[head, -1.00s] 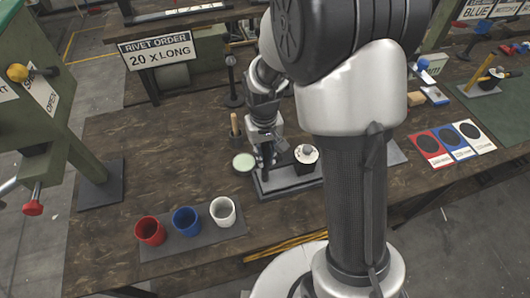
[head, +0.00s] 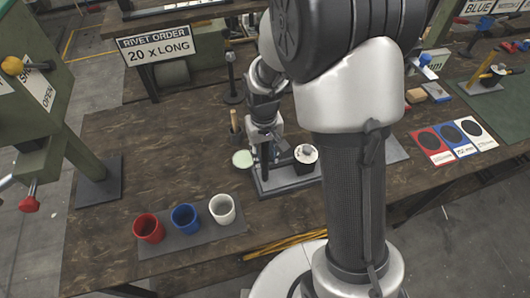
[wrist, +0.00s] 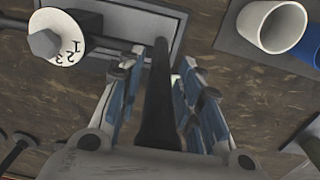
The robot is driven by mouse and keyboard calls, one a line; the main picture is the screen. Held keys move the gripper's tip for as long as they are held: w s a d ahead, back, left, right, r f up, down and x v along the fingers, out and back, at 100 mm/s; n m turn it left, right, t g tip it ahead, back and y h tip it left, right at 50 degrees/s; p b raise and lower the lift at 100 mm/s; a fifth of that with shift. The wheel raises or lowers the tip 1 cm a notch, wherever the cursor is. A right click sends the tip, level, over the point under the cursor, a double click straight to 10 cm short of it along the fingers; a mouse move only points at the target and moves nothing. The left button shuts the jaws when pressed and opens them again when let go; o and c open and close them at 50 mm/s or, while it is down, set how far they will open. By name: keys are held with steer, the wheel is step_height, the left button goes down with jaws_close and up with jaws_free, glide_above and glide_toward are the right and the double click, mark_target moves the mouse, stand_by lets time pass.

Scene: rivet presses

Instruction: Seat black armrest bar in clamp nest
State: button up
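The black armrest bar (wrist: 160,95) runs between the two fingers of my gripper (wrist: 162,65) in the wrist view. The fingers close in on both sides of it near their tips, and it looks held. Its far end reaches over the grey clamp fixture (wrist: 112,68); whether it touches the nest is hidden. In the head view my gripper (head: 266,158) points down over the left end of the clamp fixture (head: 284,186). A white numbered dial with a bolt head (head: 305,154) stands on the fixture to the right; it also shows in the wrist view (wrist: 68,50).
Red (head: 148,229), blue (head: 185,219) and white (head: 222,208) cups stand on a grey mat at the front left. A green press (head: 35,110) stands at far left. Bare wood lies between.

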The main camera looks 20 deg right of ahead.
steer(key=shift+o, duration=0.6)
step_height(320, 180, up, 11)
steer(key=shift+a+r, duration=0.1)
steer(key=shift+r, duration=0.4)
steer(key=shift+s+r, duration=0.15)
steer(key=shift+r, duration=0.15)
steer(key=s+r+t, duration=0.2)
steer(key=s+r, duration=0.2)
steer(key=s, duration=0.6)
steer(key=s+r+t, duration=0.2)
steer(key=s+r, duration=0.3)
steer(key=s, duration=0.4)
steer(key=shift+s+r+t, duration=0.15)
steer(key=shift+s+t, duration=0.15)
steer(key=shift+s, duration=0.05)
